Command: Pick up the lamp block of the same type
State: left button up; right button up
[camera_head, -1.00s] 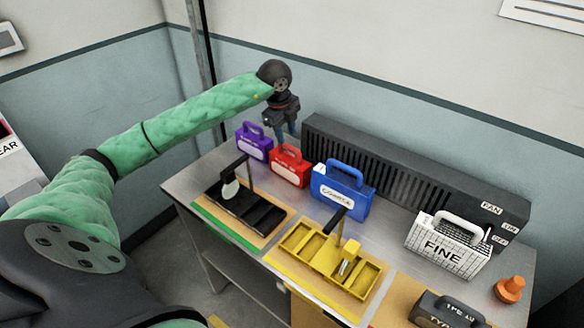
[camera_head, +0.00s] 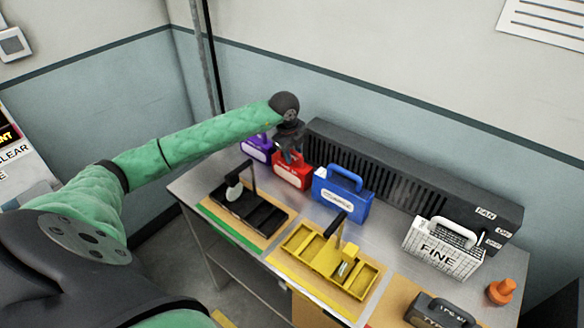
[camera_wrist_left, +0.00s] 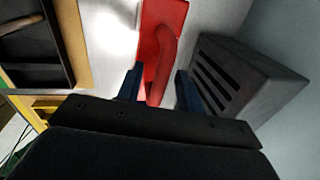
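Several handled blocks stand in a row on the metal table: a purple one (camera_head: 257,148), a red one (camera_head: 291,172), a blue one (camera_head: 343,190) and a white gridded one marked FINE (camera_head: 440,250). A dark block with a TYPE label (camera_head: 440,312) is at the front right. My left gripper (camera_head: 291,154) is right over the red block. In the left wrist view its two blue fingers are apart, one on each side of the red handle (camera_wrist_left: 165,55), with gaps showing. My right gripper is not in view.
A long dark fan unit (camera_head: 400,175) runs along the wall behind the blocks. A black tray (camera_head: 245,212) and a yellow tray (camera_head: 330,262) with upright levers lie in front. An orange knob (camera_head: 501,291) stands at the right.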

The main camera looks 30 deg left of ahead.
pick_arm(q)
jog(key=shift+f, duration=0.1)
grip_shut()
dwell(0.4)
